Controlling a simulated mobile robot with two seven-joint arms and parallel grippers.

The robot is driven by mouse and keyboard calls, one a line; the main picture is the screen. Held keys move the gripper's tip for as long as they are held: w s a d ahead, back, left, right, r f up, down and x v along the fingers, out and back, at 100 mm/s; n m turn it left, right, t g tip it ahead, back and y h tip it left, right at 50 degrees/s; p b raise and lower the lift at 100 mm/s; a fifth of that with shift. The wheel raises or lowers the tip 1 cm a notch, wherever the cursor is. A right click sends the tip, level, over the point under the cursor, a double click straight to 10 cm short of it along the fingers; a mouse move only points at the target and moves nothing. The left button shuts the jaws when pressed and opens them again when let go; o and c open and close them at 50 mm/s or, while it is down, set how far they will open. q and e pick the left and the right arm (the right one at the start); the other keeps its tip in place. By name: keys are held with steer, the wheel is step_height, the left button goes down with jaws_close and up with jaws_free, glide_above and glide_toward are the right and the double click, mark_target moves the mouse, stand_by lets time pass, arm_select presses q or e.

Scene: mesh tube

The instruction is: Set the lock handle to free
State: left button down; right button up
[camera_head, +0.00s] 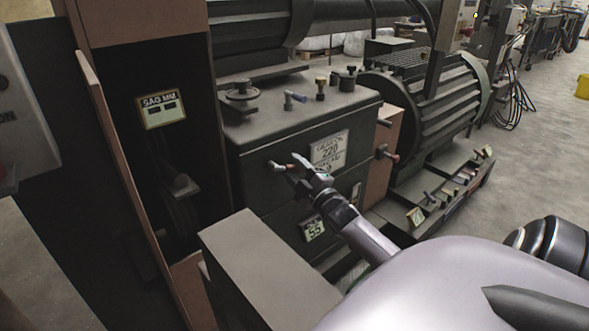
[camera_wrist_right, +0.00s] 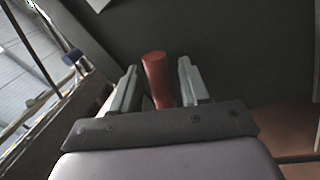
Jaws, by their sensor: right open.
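In the right wrist view the red grip (camera_wrist_right: 156,78) stands between my two fingers. My right gripper (camera_head: 297,165) is open around the grip, with a gap visible on the right side. Whether a finger touches it on the left is unclear. The handle's root is hidden behind the gripper. My left gripper is not in view.
Another red-tipped handle (camera_head: 387,154) sticks out further right. A plate marked 220 (camera_head: 330,151) is just above my right gripper. A grey block (camera_head: 262,262) stands below left, and a brown cabinet with an open door (camera_head: 120,165) is at left. Open floor (camera_head: 535,160) lies at right.

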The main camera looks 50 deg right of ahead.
steer(key=v, duration=0.6)
steer(key=shift+s+p, duration=0.4)
steer(key=shift+f, duration=0.15)
